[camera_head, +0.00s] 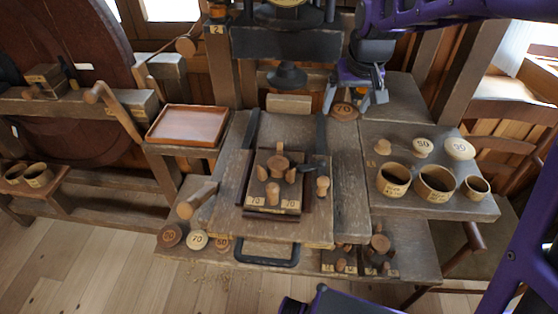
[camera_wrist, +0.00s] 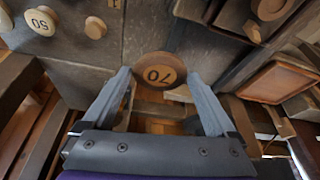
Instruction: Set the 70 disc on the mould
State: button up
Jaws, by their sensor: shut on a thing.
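The brown wooden 70 disc (camera_head: 344,111) is between the fingers of my gripper (camera_head: 350,100), at the back right of the bench.
A black press head (camera_head: 287,77) hangs behind the mould. A tray (camera_head: 188,124) lies left. The right shelf holds cups (camera_head: 435,182) and pale discs marked 50 (camera_head: 422,147) and 90 (camera_head: 459,149). A pale 70 disc (camera_head: 197,239) lies at the lower left.

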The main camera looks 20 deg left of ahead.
notch_tip(320, 180, up, 3)
send_over(278, 163)
jog(key=s, duration=0.1)
jog(key=f, duration=0.6)
jog(key=shift+s+d+b, duration=0.2)
jog(key=shift+d+b, duration=0.05)
jog(key=shift+b, duration=0.05)
jog(key=shift+w+f+b, duration=0.1)
jog(key=shift+f+b, duration=1.15)
jog(key=shift+f, duration=0.6)
jog(key=shift+f+b, duration=0.35)
jog(key=shift+b, duration=0.05)
jog(key=o, duration=1)
jog(key=shift+c, duration=0.2)
jog(key=shift+r, duration=0.15)
